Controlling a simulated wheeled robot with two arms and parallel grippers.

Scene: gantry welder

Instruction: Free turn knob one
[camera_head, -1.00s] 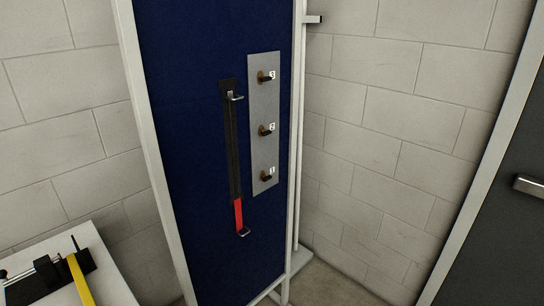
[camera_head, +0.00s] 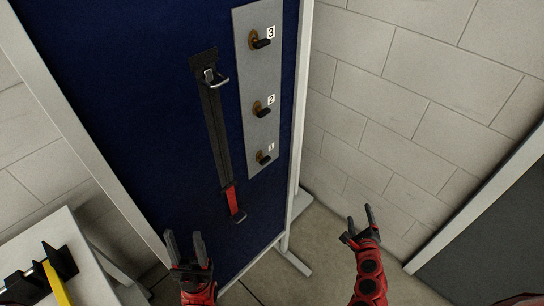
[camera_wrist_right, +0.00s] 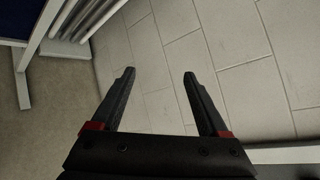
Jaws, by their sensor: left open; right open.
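Knob one (camera_head: 263,158) is the lowest of three dark knobs on brass-coloured bases, beside the label 1. It sits on a grey metal strip (camera_head: 246,90) on a blue panel. Knob two (camera_head: 261,110) and knob three (camera_head: 260,41) are above it. My left gripper (camera_head: 184,245) is open and empty, low and to the left of knob one in the head view. My right gripper (camera_head: 362,222) is open and empty, low and to the right of it. The right gripper also shows in the right wrist view (camera_wrist_right: 160,75), with no knob in sight there.
A black strap with a red end (camera_head: 219,140) hangs left of the knobs, with metal handles. The panel has a white frame (camera_head: 299,100) and feet on the floor. A white table (camera_head: 60,240) with a yellow and black item stands at left. A block wall (camera_head: 400,90) is at right.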

